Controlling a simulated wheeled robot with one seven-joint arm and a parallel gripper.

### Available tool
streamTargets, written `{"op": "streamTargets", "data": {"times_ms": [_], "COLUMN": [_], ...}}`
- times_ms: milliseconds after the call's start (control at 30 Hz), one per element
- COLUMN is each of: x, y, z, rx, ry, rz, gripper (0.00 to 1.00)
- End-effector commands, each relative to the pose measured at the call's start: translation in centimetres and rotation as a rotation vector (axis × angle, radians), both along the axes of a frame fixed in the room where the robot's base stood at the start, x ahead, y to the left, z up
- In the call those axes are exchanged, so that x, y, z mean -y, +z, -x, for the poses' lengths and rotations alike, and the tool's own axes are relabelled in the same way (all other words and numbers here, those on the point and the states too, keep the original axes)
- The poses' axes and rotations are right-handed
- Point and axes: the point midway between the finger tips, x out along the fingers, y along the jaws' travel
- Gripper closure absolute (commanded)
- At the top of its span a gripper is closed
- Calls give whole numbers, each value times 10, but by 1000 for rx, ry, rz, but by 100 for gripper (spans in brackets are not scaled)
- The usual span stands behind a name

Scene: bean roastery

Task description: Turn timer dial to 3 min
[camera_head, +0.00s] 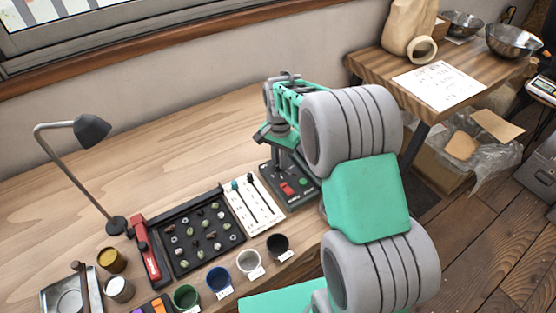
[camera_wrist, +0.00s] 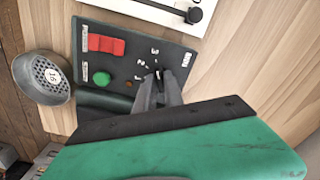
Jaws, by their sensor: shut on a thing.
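The timer dial sits on a dark control panel (camera_head: 268,180), which also shows in the wrist view (camera_wrist: 120,25). The panel carries the printed marks 1, 2 and 3 (camera_wrist: 146,60) beside the dial. My gripper (camera_wrist: 159,84) is over the panel, its two grey fingers shut on the dial. The fingers hide most of the dial, so I cannot tell which mark it points to. In the head view my gripper is above the panel and its fingertips are hard to make out.
The panel also bears a red rocker switch (camera_wrist: 106,45) and a green button (camera_wrist: 102,79). A round perforated cup (camera_wrist: 40,80) stands beside it. A white slider board (camera_head: 254,205) and black bean tray (camera_head: 178,265) lie left of the panel.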

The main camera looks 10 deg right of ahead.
Motion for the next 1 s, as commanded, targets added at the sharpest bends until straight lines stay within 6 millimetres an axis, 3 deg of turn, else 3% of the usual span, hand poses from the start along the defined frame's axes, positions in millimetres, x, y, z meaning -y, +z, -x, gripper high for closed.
{"op": "streamTargets", "data": {"times_ms": [133, 167, 400, 733, 1000], "x": [-1, -1, 0, 0, 0], "y": [-6, -6, -4, 6, 58], "z": [7, 7, 4, 1, 2], "rx": [-22, -21, -13, -5, -5], "ry": [1, 1, 1, 2, 1], "rz": [-1, -1, -1, -1, -1], "gripper": [100, 85, 65, 65, 65]}}
